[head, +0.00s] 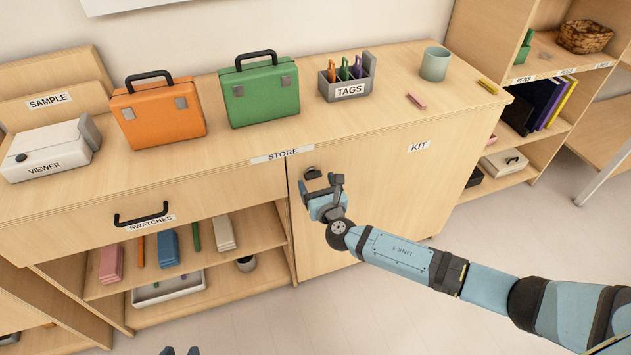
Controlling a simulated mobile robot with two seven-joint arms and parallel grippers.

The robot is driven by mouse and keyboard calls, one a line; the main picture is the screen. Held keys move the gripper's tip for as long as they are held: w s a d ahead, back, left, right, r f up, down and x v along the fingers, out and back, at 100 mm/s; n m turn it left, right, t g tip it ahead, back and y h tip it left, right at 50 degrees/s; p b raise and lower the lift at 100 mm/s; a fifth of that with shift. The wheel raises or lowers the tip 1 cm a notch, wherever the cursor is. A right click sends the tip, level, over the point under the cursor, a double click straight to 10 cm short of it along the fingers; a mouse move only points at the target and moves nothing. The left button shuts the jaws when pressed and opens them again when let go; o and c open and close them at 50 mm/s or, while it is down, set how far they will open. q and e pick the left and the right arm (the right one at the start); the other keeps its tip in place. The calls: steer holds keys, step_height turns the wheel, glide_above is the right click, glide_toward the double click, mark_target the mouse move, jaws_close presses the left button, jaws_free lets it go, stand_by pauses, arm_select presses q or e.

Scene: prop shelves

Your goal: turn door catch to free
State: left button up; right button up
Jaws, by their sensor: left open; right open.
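The door catch (312,173) is a small dark knob-like piece near the top left corner of the pale wooden KIT door (390,205). My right gripper (322,184) is open, with its fingertips just below the catch in the picture. Whether they touch the catch, I cannot tell. The gripper hides part of the door just under the catch. My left gripper (180,351) shows only its fingertips at the bottom edge, apart and empty, far from the door.
An orange case (160,113), a green case (260,93), a TAGS holder (346,90) and a cup (434,64) stand on the cabinet top. Left of the door are the SWATCHES drawer handle (141,215) and open shelves. The floor (400,310) in front is clear.

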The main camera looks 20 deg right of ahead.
steer(key=shift+w, duration=0.75)
steer(key=c, duration=0.9)
steer(key=shift+c, duration=0.2)
